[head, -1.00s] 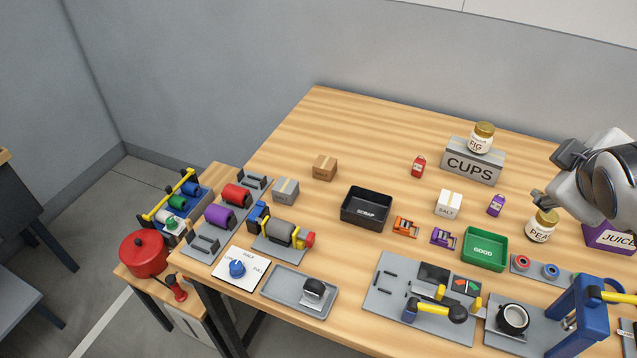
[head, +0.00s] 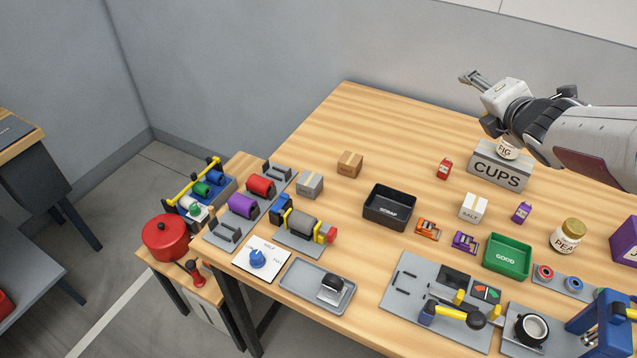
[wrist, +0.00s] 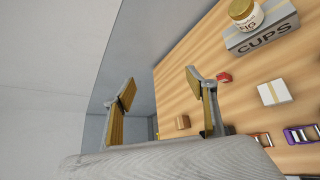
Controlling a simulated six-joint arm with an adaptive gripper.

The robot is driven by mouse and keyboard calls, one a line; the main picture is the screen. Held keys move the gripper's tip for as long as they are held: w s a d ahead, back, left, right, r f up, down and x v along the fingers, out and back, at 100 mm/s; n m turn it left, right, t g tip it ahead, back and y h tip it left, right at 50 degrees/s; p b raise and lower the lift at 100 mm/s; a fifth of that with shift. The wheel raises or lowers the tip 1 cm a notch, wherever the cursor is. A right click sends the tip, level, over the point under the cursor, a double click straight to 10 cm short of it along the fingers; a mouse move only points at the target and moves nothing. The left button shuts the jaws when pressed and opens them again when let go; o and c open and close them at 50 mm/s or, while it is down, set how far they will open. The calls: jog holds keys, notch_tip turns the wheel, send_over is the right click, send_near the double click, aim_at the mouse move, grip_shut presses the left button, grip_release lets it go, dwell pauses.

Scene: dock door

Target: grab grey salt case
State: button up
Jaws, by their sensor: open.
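A small grey case (head: 310,184) stands on the table's left part, beside the plate with the red and purple rolls; I cannot read any label on it. A white box marked SALT (head: 474,208) stands further right, between the black SCRAP bin and the small purple carton; it also shows in the wrist view (wrist: 274,92), with a yellowish strip on top. My gripper (head: 468,98) is raised above the back of the table, behind the CUPS box, far from both. In the wrist view my gripper (wrist: 160,82) has its fingers spread with nothing between them.
A jar marked FIG (head: 507,150) stands on the grey CUPS box (head: 500,172), partly behind my arm. A brown box (head: 350,164) stands behind the grey case. The black SCRAP bin (head: 390,222) is in the middle. The table's back left is clear.

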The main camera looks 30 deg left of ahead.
jog(key=w+a+f+n+g+y, duration=0.1)
jog(key=a+f+n+g+y, duration=0.15)
jog(key=a+f+n, duration=0.4)
jog(key=n+g+y, duration=0.5)
jog(key=n+g, duration=0.5)
jog(key=n, duration=0.7)
send_near(315, 181)
jog(key=a, duration=0.3)
jog(key=shift+w+a+f, duration=0.15)
jog(key=shift+w+f, duration=0.15)
jog(key=shift+f, duration=0.05)
jog(key=shift+a, duration=0.1)
jog(key=shift+x, duration=1.2)
jog(key=shift+s+f, duration=0.1)
jog(key=shift+f, duration=0.05)
jog(key=shift+s+f+x, duration=0.1)
jog(key=shift+s+x, duration=0.05)
jog(key=shift+x, duration=0.85)
jog(key=shift+s+f+x, duration=0.1)
jog(key=shift+x, duration=0.85)
jog(key=shift+a+f, duration=0.2)
jog(key=shift+a, duration=0.25)
